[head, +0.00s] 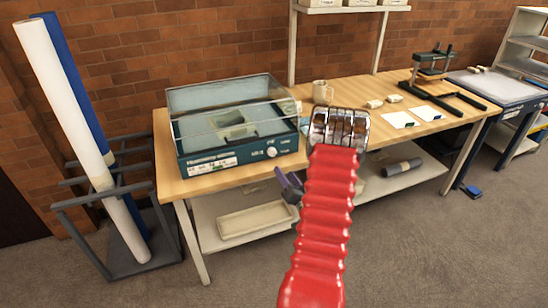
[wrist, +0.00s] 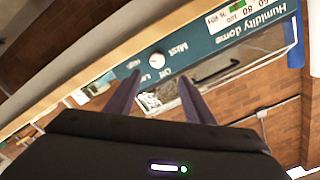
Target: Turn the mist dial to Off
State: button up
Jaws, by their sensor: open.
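The humidity dome (head: 205,162) is a teal box with a clear cover on the wooden table. Its mist dial (head: 271,152) is a small white knob at the right of the front panel. In the wrist view the panel is tilted, and the dial (wrist: 156,59) sits beside the words "Mist" and "Off". I cannot tell which mark the dial points to. My gripper (wrist: 158,79) is open and empty, with its purple fingers apart and the dial showing beyond their tips. In the head view my gripper (head: 289,184) is low in front of the table edge, partly hidden by my red arm.
A beige mug (head: 322,92) stands right of the dome. White cards (head: 427,113) and a dark press stand (head: 431,70) are farther right. A pale tray (head: 257,219) lies on the lower shelf. Long rolls (head: 62,95) lean in a rack at left.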

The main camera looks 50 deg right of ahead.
aim_at(273, 154)
jog(key=shift+s+d+f, duration=0.1)
jog(key=shift+s+f, duration=0.15)
jog(key=shift+s, duration=0.2)
jog(key=x, duration=1.4)
jog(key=shift+s+d+r, duration=0.1)
jog(key=shift+r, duration=0.05)
jog(key=shift+c, duration=0.5)
jog(key=c, duration=0.9)
